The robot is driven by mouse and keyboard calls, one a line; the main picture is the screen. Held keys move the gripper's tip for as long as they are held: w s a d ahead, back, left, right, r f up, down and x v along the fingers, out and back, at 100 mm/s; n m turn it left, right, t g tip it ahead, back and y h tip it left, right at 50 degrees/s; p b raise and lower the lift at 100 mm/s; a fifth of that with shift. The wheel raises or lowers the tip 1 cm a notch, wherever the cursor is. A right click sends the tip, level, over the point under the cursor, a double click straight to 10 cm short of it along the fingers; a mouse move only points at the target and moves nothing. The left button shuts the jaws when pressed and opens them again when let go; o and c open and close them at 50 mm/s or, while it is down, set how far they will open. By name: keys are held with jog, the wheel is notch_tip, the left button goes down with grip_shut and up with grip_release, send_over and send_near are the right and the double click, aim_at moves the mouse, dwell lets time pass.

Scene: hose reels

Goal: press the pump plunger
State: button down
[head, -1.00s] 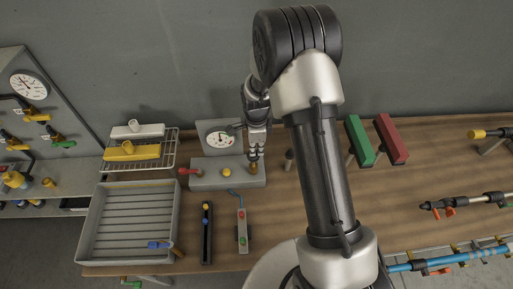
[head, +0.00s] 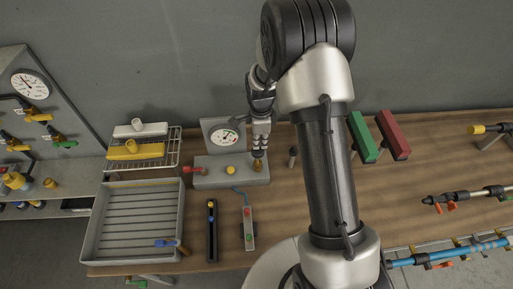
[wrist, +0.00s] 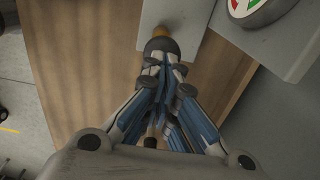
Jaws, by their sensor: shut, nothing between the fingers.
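The pump is a grey box (head: 210,178) with a round gauge (head: 223,137) on a plate behind it. Its plunger (head: 258,166) is at the right end of the box, brass-coloured low down. In the wrist view a dark round knob (wrist: 160,46) shows just beyond my fingertips, with brass behind it. My gripper (head: 260,150) is shut and empty, pointing down right over the plunger. The fingertips (wrist: 161,64) look very close to the knob; I cannot tell whether they touch. The fingers hide part of the plunger.
A red lever (head: 194,170) and a yellow button (head: 231,170) are on the same box. A dark post (head: 292,156) stands just right of it. Green (head: 361,137) and red (head: 393,135) blocks are further right. A slatted tray (head: 135,225) is at the left.

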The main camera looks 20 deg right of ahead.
notch_tip(320, 180, up, 8)
jog(key=shift+d, duration=0.25)
jog(key=shift+f, duration=0.15)
dwell(1.0)
